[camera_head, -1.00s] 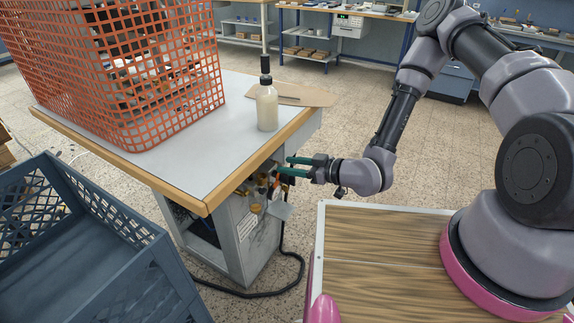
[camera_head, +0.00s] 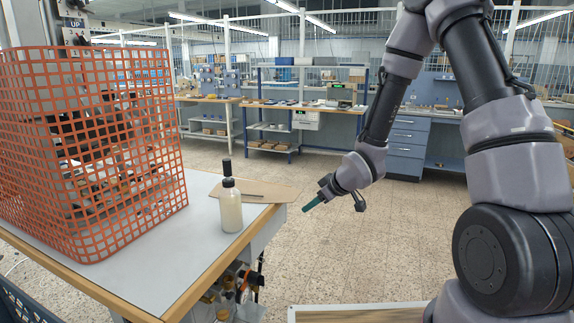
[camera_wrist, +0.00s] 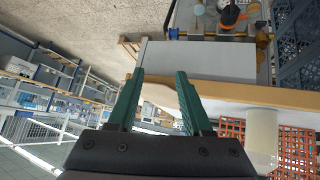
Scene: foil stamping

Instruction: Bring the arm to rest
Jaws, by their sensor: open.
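My gripper (camera_head: 313,203) is in the head view, to the right of the table's right edge and at about the height of the bottle. Its green fingers point left and down. In the wrist view my gripper (camera_wrist: 158,88) has its two green fingers spread apart, with nothing between them. It touches nothing that I can see. My arm bends down to it from the upper right of the head view.
The table (camera_head: 150,265) carries an orange mesh guard (camera_head: 95,150), a bottle (camera_head: 231,210) and a thin brown board (camera_head: 270,192). Orange and black parts (camera_head: 245,280) hang under its edge. Open floor (camera_head: 340,265) lies right of the table. Workbenches (camera_head: 300,107) stand far behind.

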